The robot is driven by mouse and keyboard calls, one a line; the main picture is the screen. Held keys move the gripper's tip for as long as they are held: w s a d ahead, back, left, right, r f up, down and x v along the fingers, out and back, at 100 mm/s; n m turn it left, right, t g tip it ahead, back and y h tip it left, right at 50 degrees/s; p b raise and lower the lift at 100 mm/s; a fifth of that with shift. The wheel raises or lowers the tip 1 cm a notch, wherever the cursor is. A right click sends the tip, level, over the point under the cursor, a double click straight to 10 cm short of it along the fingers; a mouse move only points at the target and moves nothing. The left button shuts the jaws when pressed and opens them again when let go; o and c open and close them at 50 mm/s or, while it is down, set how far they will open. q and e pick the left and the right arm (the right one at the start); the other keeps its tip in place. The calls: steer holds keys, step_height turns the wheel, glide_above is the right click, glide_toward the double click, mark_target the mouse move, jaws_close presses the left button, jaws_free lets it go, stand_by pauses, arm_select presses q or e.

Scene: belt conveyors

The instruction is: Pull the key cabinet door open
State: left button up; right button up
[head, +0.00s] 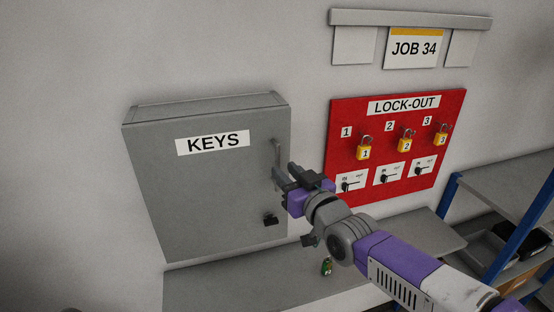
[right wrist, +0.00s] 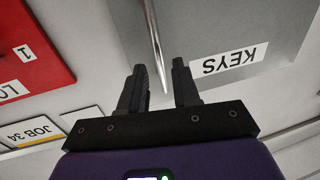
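The grey key cabinet (head: 205,190) with a KEYS label hangs on the wall at left in the head view; its door looks shut. A vertical bar handle (head: 277,152) is on the door's right side. My right gripper (head: 284,171) is at the handle's lower part, fingers pointing at the door. In the right wrist view, the gripper (right wrist: 159,66) is open, and the metal handle (right wrist: 154,32) runs into the gap between the two fingers, with space beside it. The cabinet door with its label (right wrist: 215,32) lies beyond. My left gripper is not in view.
A dark lock (head: 270,219) sits low on the door. The red lock-out board (head: 340,157) with several padlocks is to the right. A grey shelf (head: 215,287) below carries a small green item (head: 326,267). A blue-framed rack (head: 449,196) stands at far right.

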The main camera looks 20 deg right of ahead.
mark_target(279, 165)
steer(key=shift+p+x, duration=0.65)
steer(key=shift+x, duration=1.75)
steer(key=shift+c, duration=0.4)
jaws_close()
